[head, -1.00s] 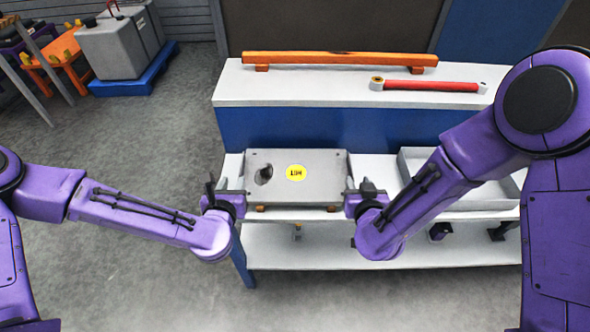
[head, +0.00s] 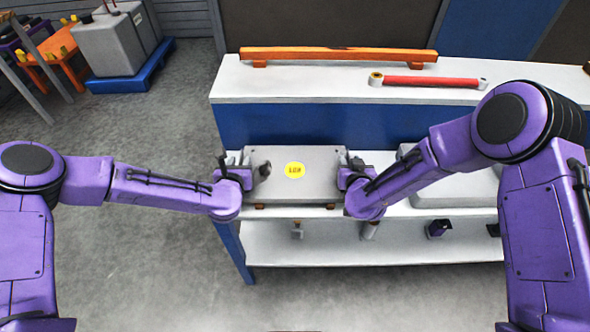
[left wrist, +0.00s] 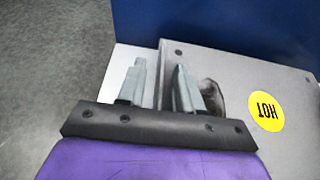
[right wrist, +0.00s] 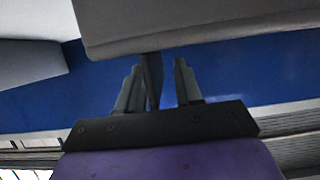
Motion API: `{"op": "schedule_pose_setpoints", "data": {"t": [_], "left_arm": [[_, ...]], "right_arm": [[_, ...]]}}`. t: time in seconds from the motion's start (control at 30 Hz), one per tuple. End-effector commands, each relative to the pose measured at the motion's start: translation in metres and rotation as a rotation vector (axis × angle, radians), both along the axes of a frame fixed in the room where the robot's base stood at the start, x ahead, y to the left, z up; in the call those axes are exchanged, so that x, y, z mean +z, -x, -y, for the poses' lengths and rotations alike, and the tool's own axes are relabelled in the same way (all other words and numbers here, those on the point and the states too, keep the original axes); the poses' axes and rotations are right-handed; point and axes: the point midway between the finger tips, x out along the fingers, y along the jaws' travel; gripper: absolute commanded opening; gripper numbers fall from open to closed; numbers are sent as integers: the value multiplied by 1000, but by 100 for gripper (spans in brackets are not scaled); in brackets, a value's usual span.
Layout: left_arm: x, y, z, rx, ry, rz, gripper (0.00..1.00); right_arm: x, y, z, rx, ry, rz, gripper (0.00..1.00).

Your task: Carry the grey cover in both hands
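The grey cover (head: 310,180) is a flat slab with a yellow round label and a dark patch near its left end. It lies on orange supports on the white lower bench top. My left gripper (head: 241,170) is at its left end. In the left wrist view, the fingers (left wrist: 160,85) stand apart, one on either side of the cover's left edge (left wrist: 240,75). My right gripper (head: 348,168) is at the right end. In the right wrist view, its fingers (right wrist: 157,85) are apart with a thin dark strip between them, near the cover (right wrist: 200,22); contact is unclear.
A grey tray (head: 455,190) is right of the cover, partly behind my right arm. An orange bar (head: 340,55) and a red rod (head: 430,81) lie on the raised white shelf (head: 290,85) behind. A lower shelf (head: 350,245) holds small items. Open floor (head: 130,270) is at left.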

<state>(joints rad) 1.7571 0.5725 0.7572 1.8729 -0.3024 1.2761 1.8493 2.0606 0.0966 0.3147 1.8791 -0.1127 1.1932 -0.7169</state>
Motion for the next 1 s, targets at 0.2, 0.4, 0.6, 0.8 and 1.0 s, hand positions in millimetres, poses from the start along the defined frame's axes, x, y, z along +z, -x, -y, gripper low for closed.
{"op": "schedule_pose_setpoints", "data": {"t": [0.2, 0.4, 0.6, 0.8, 1.0], "left_arm": [[0, 0, 0, 0, 0, 0, 0], [0, 0, 0, 0, 0, 0, 0], [0, 0, 0, 0, 0, 0, 0], [0, 0, 0, 0, 0, 0, 0], [0, 0, 0, 0, 0, 0, 0]], "right_arm": [[0, 0, 0, 0, 0, 1, 0], [0, 0, 0, 0, 0, 1, 0], [0, 0, 0, 0, 0, 1, 0], [0, 0, 0, 0, 0, 1, 0], [1, 0, 0, 0, 0, 1, 0]]}}
